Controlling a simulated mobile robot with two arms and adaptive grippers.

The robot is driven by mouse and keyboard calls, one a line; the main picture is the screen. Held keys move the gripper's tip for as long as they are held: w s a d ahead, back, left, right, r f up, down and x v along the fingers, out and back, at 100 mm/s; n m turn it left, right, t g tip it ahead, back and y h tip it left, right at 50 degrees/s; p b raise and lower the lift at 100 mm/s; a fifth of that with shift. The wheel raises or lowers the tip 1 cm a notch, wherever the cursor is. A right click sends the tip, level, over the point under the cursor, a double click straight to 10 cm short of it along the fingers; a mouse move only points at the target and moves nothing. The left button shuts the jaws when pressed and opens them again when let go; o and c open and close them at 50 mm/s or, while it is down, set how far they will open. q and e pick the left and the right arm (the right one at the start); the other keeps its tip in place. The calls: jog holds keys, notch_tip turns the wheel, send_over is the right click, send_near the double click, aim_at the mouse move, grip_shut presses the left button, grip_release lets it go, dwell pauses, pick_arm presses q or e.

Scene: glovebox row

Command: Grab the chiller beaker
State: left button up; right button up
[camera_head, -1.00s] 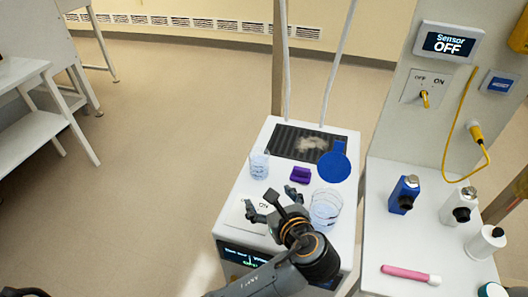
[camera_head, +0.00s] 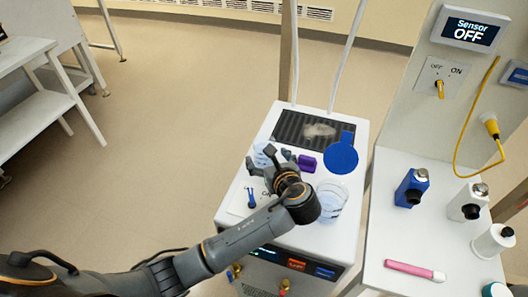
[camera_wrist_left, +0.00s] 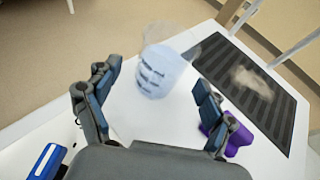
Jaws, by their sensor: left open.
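A clear beaker (camera_head: 260,158) with pale bluish contents stands at the left rear of the white chiller's top (camera_head: 288,222), partly hidden by my left gripper (camera_head: 264,163). In the left wrist view the beaker (camera_wrist_left: 160,72) stands ahead of the open fingers of the left gripper (camera_wrist_left: 153,92), in line with the gap between them. A second clear beaker (camera_head: 332,197) stands at the right of the chiller top, beside my left wrist. My right gripper is not in view.
A purple block (camera_head: 307,163) lies close to the gripper's right finger; it also shows in the left wrist view (camera_wrist_left: 238,138). A blue disc (camera_head: 341,158) and a dark ribbed plate (camera_head: 290,127) lie behind. A blue lever (camera_head: 251,198) is at the left front.

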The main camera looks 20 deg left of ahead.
aim_at(261, 142)
pick_arm(q)
jog(key=x, duration=0.4)
jog(key=shift+f, duration=0.1)
jog(key=c, duration=1.4)
jog(key=shift+o, duration=0.2)
jog(key=shift+r, duration=1.5)
jog(key=s+r, duration=1)
jog(key=s, duration=0.3)
jog(key=shift+s+p, duration=0.4)
